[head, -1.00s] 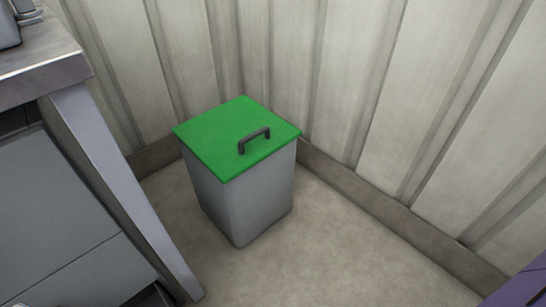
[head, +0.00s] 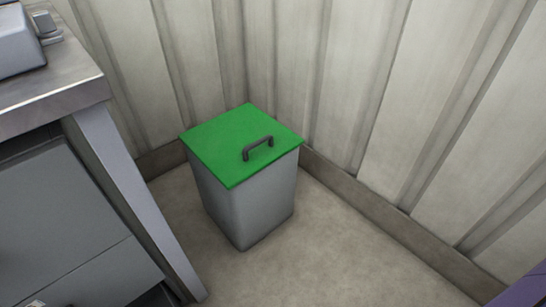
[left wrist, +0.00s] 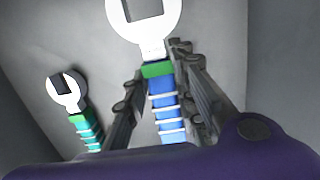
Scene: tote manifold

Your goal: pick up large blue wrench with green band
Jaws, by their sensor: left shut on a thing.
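The large blue wrench with a green band (left wrist: 160,92) is in the left wrist view, with its pale open-jawed head at the top of the picture. My left gripper (left wrist: 160,68) is shut on it, with a dark finger on either side near the green band. A smaller-looking wrench (left wrist: 67,90) with a teal and green handle lies to the left, apart from the fingers. The lower part of the blue handle is hidden behind my purple wrist. The head view shows no wrench and neither gripper.
Grey smooth surfaces (left wrist: 30,50) surround the wrenches. In the head view, a grey bin (head: 240,205) with a green lid (head: 238,140) stands in the corner by ribbed walls. A metal-topped bench (head: 60,100) is at the left. The floor (head: 330,245) right of the bin is clear.

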